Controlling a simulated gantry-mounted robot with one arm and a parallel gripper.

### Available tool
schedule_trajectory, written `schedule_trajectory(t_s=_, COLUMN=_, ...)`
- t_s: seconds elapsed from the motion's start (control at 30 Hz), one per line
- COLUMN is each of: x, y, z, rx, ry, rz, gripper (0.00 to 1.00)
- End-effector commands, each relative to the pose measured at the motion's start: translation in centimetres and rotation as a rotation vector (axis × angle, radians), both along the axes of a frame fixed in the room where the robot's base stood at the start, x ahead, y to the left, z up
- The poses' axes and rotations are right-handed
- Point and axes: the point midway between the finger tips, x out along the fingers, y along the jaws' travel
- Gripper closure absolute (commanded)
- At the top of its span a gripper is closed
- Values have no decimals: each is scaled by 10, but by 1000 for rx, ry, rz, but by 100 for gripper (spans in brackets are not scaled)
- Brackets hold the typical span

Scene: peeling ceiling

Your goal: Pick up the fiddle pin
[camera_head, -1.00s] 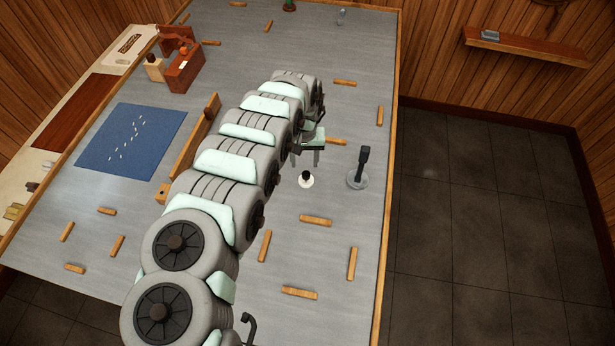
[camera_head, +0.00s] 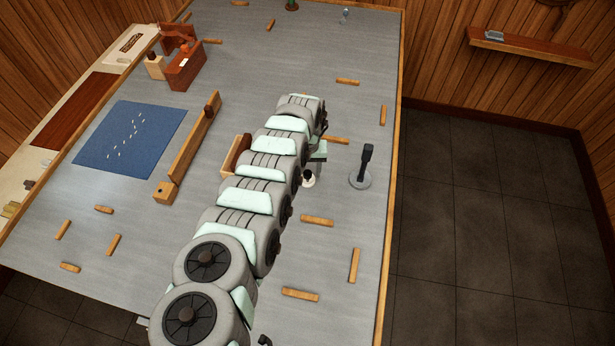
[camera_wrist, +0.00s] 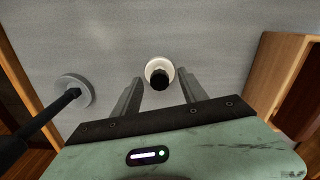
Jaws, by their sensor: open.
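A small piece with a round white base and a dark knob, which I take to be the fiddle pin (camera_head: 309,181), stands on the grey table (camera_head: 225,300). It is partly covered by my arm in the head view. In the wrist view the same pin (camera_wrist: 157,72) is just ahead of and between my two fingertips, seen from above. My gripper (camera_wrist: 160,90) is open and empty, with a finger on either side of the dark knob. In the head view my gripper (camera_head: 318,156) is just behind the pin, mostly hidden by the arm. I cannot tell its height above the pin.
A black-handled piece on a round grey base (camera_head: 361,168) stands close on the right; its base also shows in the wrist view (camera_wrist: 73,90). A wooden block (camera_head: 232,157) stands left of the arm. Several wooden strips (camera_head: 316,221) lie around. A blue mat (camera_head: 112,160) is left.

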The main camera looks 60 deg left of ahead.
Motion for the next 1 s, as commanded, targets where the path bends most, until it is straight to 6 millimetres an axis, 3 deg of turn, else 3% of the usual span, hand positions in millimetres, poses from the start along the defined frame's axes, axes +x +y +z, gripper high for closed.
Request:
schedule_trajectory(t_s=0.13, x=0, y=0, z=2, rx=1, ry=0, rz=0, gripper=51)
schedule_trajectory(t_s=0.73, x=0, y=0, z=2, rx=1, ry=0, rz=0, gripper=100)
schedule_trajectory(t_s=1.0, x=0, y=1, z=2, rx=1, ry=0, rz=1, gripper=100)
